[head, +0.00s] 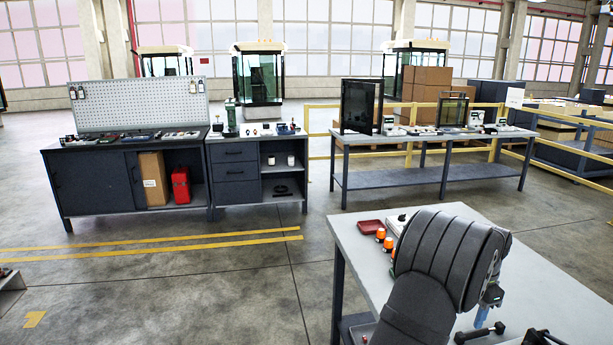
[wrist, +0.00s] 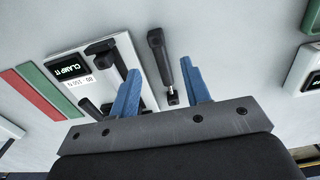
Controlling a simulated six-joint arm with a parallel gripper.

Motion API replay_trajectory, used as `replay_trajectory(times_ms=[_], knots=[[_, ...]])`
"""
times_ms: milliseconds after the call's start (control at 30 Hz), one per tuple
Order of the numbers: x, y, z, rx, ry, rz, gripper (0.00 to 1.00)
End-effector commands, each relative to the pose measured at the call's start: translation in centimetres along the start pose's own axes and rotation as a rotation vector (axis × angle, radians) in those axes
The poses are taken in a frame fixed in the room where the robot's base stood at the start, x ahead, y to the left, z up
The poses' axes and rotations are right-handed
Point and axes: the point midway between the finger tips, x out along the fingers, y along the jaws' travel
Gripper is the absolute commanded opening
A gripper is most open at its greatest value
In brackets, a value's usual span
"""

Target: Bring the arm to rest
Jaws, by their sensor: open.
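My gripper (wrist: 160,68) shows two blue fingers in the wrist view, spread apart with nothing held between them. It hangs over the light grey tabletop, fingers pointing down at it. A black-handled tool (wrist: 158,52) lies on the table in the gap between the fingers as seen from the wrist; I cannot tell how high the fingertips are above it. In the head view my dark arm bends over the near table (head: 350,232) at the lower right, and part of a blue finger (head: 482,317) shows below the wrist. The arm hides much of the table.
Red and green strips (wrist: 40,85) lie farther left. Orange-topped items (head: 381,234) and a red tray (head: 370,226) sit at the near table's far-left corner. Open floor (head: 200,290) lies left.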

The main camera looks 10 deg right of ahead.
Motion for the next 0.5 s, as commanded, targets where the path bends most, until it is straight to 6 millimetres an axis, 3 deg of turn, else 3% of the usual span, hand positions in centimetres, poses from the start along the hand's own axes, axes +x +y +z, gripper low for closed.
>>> replay_trajectory(times_ms=[300, 500], knots=[[3.6, -5.3, 1.0, -0.002, -0.001, 0.001, 0.43], [7.4, -5.7, 1.1, 0.002, -0.003, 0.003, 0.43]])
